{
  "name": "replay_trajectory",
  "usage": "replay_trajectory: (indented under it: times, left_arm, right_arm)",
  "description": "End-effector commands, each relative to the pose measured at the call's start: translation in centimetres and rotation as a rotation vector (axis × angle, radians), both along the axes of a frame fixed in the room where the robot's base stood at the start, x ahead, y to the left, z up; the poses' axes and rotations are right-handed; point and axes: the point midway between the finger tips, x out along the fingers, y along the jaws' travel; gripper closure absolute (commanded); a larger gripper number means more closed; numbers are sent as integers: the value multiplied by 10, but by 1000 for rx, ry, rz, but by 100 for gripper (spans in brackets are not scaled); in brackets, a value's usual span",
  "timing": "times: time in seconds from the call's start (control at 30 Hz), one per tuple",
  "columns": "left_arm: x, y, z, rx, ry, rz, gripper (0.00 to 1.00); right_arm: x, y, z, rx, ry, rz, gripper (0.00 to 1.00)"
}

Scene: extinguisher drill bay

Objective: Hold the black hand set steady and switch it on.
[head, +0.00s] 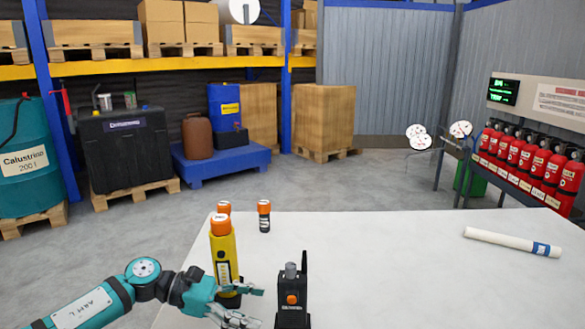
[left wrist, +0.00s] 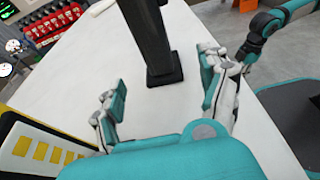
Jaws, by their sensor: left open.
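The black hand set (head: 292,312) stands upright on the white table near its front edge, with an orange button on its face, a grey knob on top and a short antenna. My left gripper (head: 262,308) is open just left of it. In the left wrist view the hand set (left wrist: 152,35) shows ahead of the gap between the open fingers of my left gripper (left wrist: 160,88), and neither finger visibly touches it.
A yellow device with an orange cap (head: 223,255) stands close behind my left gripper. Two small orange-capped items (head: 264,216) stand farther back. A white tube (head: 512,242) lies at the right on the table (head: 400,270). The table right of the hand set is clear.

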Motion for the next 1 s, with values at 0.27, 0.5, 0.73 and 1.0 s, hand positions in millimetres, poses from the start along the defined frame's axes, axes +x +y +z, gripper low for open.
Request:
replay_trajectory:
  times: [0.27, 0.5, 0.73, 1.0]
  left_arm:
    - [-1, -33, -8, -1, 0, -2, 23]
    - [0, -56, -19, -2, -1, -3, 23]
    - [0, -69, -21, -2, -1, 0, 23]
    - [0, -71, -21, -1, -1, 1, 23]
  right_arm:
    - [-8, 0, -34, -2, 21, 3, 100]
    - [0, 0, -10, 1, 1, 1, 100]
    - [1, 0, 8, 0, -6, -1, 100]
    - [1, 0, 12, 0, -6, -1, 100]
